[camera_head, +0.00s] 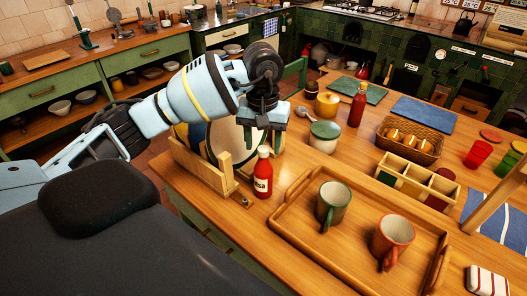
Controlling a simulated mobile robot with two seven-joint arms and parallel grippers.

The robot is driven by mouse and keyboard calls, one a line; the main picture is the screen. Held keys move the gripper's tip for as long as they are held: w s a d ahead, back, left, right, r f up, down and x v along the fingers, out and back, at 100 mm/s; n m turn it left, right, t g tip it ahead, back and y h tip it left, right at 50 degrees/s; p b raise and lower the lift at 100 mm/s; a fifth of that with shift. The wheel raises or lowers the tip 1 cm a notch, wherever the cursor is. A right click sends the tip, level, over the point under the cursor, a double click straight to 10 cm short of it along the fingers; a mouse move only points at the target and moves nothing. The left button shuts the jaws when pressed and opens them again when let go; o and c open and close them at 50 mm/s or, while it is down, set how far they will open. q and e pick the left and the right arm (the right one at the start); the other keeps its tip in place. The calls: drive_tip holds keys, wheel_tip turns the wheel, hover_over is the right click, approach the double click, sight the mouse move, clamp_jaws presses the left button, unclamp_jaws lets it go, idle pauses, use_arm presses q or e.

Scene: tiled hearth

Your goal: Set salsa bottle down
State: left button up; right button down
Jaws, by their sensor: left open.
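A red bottle with a white cap and pale label (263,178) stands upright on the wooden counter (215,228), beside the tray's left edge. My left gripper (264,143) points down just above this bottle's cap, its jaws open. Whether the fingertips touch the cap I cannot tell. A second, darker red bottle (357,108) stands upright further back on the counter. I cannot read which of the two is the salsa. My right gripper is not in view.
A wooden plate rack (203,165) with plates is close left of the near bottle. A wooden tray (290,222) holds a green mug (332,204) and an orange mug (392,240). A lidded pot (323,137) stands behind. A divided box (418,181) sits right.

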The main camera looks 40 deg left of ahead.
use_arm(q)
wheel_tip(320, 180, up, 8)
drive_tip(key=shift+d, duration=0.1)
drive_tip(key=shift+c, duration=0.2)
